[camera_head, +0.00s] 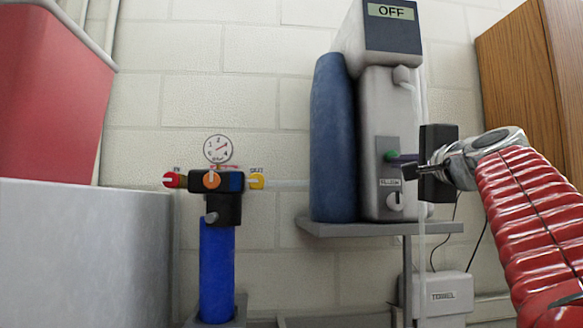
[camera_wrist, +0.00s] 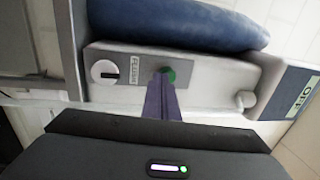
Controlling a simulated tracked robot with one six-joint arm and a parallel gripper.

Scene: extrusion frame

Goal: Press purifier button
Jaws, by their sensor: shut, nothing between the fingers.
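The purifier (camera_head: 378,105) is a grey-white unit on a shelf, with a display (camera_head: 391,11) on top that reads OFF. A green button (camera_head: 391,155) sits on its front, above a small label and a round white knob (camera_head: 395,201). My gripper (camera_head: 402,166) is in front of the purifier, close to the green button, with its fingers shut and empty. In the wrist view the purple-grey fingers (camera_wrist: 162,98) point at the green button (camera_wrist: 169,75) and overlap its lower edge. I cannot tell whether the tips touch it.
A blue cylinder (camera_head: 333,140) stands left of the purifier on the grey shelf (camera_head: 345,228). A pressure gauge (camera_head: 218,149) and valve assembly with a blue filter (camera_head: 216,270) are further left. A wooden cabinet (camera_head: 520,85) stands at the right.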

